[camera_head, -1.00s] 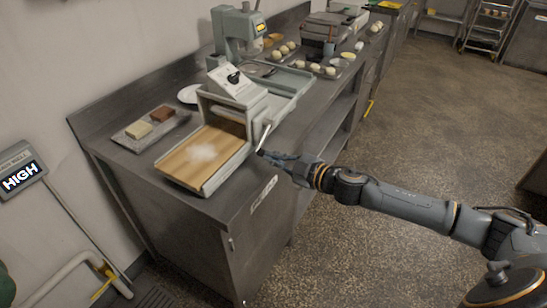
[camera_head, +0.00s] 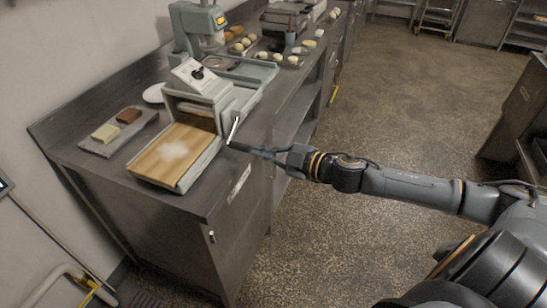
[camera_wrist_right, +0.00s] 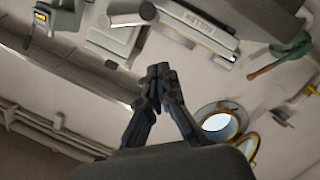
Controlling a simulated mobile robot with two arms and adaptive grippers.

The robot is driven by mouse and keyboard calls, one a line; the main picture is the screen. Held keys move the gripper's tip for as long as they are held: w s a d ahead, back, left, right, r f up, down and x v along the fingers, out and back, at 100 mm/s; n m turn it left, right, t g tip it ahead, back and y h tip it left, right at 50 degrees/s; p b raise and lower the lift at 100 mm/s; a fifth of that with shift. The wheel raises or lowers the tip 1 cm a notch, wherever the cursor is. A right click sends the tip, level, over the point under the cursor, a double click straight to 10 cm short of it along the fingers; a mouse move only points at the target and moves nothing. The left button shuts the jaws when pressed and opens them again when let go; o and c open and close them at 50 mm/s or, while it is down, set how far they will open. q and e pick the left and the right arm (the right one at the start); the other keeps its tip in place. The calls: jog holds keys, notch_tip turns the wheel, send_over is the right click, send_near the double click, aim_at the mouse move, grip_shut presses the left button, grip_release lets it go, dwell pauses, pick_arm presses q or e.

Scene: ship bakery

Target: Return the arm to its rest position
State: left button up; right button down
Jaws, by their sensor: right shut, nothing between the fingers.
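My right gripper (camera_head: 240,148) is shut and empty in the head view, at the right side of the dough sheeter (camera_head: 205,102), close to its lever (camera_head: 234,128). Whether it touches the lever, I cannot tell. My right arm runs from the gripper to the lower right corner of the head view. In the right wrist view the shut fingertips (camera_wrist_right: 158,75) meet with nothing between them. My left gripper is not in view.
The steel counter (camera_head: 205,190) carries a tray (camera_head: 103,147) with two blocks, a white plate (camera_head: 154,93), a mixer (camera_head: 197,35) and dough balls (camera_head: 291,60). The floor (camera_head: 395,95) right of the counter is open. A steel unit (camera_head: 520,105) stands at far right.

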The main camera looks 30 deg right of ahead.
jog(key=v, duration=0.3)
jog(key=shift+s+a+r+b, duration=0.2)
jog(key=shift+s+r+b, duration=0.05)
jog(key=shift+b, duration=0.05)
